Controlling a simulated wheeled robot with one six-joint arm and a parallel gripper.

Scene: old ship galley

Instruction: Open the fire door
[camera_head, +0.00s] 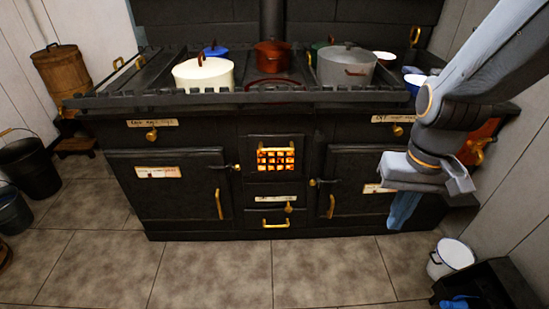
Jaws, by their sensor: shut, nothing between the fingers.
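The fire door (276,155) is the small black door in the middle of the range front. Orange glow shows through its barred opening, and it looks closed. A small latch (237,167) sits at its left side. My gripper (428,174) is in front of the right oven door, well to the right of the fire door and apart from it. It is shut and empty; its fingertips are hard to make out. My arm covers the right end of the range.
Large oven doors (169,186) with brass handles flank the fire door. A drawer with a brass handle (275,224) is below. Pots, including a cream one (203,73), stand on top. A white bucket (450,258) and dark crate (490,287) are at right. The front floor is clear.

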